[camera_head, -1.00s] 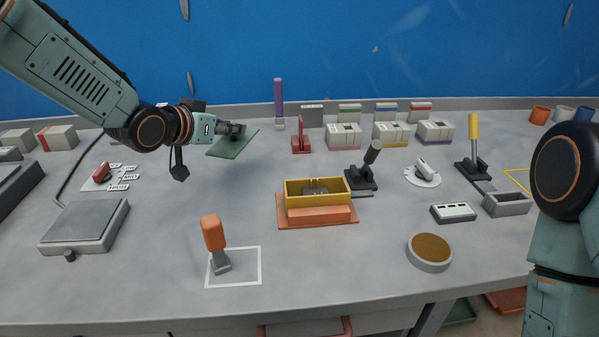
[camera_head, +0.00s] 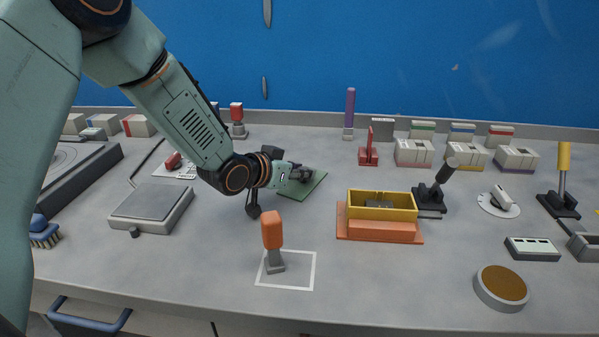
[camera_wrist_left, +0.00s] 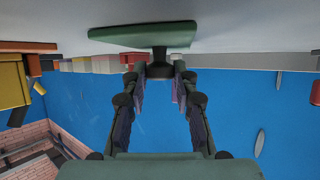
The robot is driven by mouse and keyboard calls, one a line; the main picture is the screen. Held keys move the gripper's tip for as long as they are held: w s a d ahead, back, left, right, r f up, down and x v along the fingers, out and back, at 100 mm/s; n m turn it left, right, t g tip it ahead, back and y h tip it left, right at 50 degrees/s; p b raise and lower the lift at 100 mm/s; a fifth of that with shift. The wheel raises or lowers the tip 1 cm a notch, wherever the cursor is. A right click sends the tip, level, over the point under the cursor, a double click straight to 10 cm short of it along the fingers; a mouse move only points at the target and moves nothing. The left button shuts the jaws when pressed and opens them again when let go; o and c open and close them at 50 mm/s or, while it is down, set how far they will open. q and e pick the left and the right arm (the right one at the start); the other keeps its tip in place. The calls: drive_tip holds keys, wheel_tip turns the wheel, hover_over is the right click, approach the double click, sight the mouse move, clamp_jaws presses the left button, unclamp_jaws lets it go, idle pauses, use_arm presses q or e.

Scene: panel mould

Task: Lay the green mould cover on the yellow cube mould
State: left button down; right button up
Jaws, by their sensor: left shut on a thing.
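The green mould cover (camera_head: 308,186) is a flat green plate with a dark knob on it. My left gripper (camera_head: 300,175) is shut on this knob and holds the cover to the left of the mould. In the left wrist view the cover (camera_wrist_left: 142,36) shows beyond the fingers of the left gripper (camera_wrist_left: 160,75), which close on its stem. The yellow cube mould (camera_head: 382,212) is an open-topped box on an orange base (camera_head: 380,232). Some grey thing lies inside it. The cover is apart from the mould. My right gripper is not in view.
An orange-handled tool (camera_head: 272,240) stands in a white square at the front. A dark lever (camera_head: 432,190) stands close right of the mould. A grey scale (camera_head: 152,207) is at the left, a brown-topped disc (camera_head: 501,286) at front right. Labelled boxes (camera_head: 415,152) line the back.

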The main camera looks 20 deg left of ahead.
use_arm(q)
drive_tip(key=shift+s+a, duration=0.1)
drive_tip(key=c, duration=1.4)
unclamp_jaws()
drive_tip(key=o, duration=0.3)
drive_tip(key=shift+f, duration=0.1)
drive_tip(key=shift+o, duration=0.3)
